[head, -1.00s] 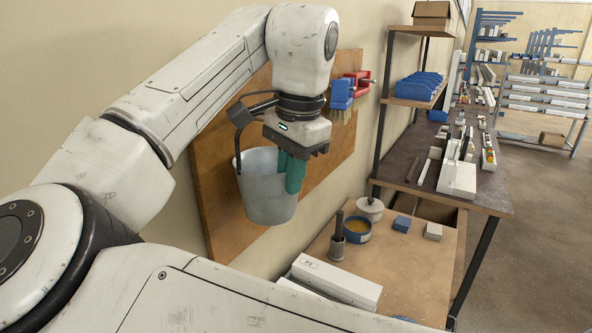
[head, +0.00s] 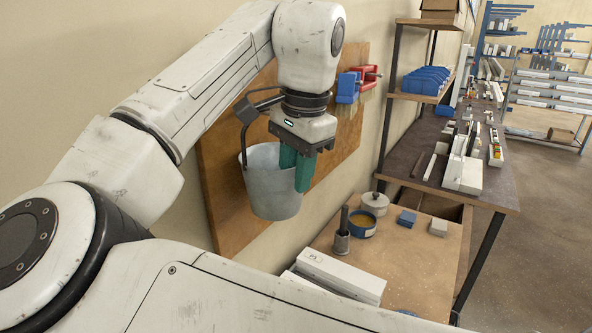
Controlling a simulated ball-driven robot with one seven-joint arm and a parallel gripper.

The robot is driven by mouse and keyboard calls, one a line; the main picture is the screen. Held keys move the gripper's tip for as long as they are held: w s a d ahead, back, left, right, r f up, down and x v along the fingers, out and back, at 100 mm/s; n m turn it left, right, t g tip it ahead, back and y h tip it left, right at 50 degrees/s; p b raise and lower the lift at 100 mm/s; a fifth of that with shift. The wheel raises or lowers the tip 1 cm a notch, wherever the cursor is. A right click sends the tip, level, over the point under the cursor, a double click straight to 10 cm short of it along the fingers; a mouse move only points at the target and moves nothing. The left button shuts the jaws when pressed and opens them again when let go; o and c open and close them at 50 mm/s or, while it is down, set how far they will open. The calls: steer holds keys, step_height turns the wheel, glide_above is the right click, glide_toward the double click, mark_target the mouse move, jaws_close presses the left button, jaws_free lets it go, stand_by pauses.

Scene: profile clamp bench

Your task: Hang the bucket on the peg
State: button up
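The grey metal bucket (head: 272,188) is upright in front of the brown wall board (head: 222,205), clear of the bench below. Its dark handle (head: 246,112) stands raised above the rim on the left. The peg cannot be made out; the handle, my gripper and my arm cover that part of the board. My gripper (head: 297,178) points down at the bucket's right rim. Its two green fingers are spread a little, one overlapping the bucket's mouth and the other to the right. I cannot tell whether they touch the rim.
Below, a bench (head: 420,262) holds a white box (head: 340,275), a metal cup (head: 342,240), a blue tin (head: 362,224), a lidded pot (head: 375,203) and small blocks. A shelf unit (head: 405,170) stands further right.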

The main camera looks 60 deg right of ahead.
steer(key=shift+o, duration=0.7)
step_height(320, 180, up, 11)
steer(key=s, duration=0.1)
steer(key=shift+s+a+f+b, duration=0.15)
steer(key=shift+s+b, duration=0.05)
steer(key=shift+b, duration=0.15)
steer(key=shift+f, duration=0.1)
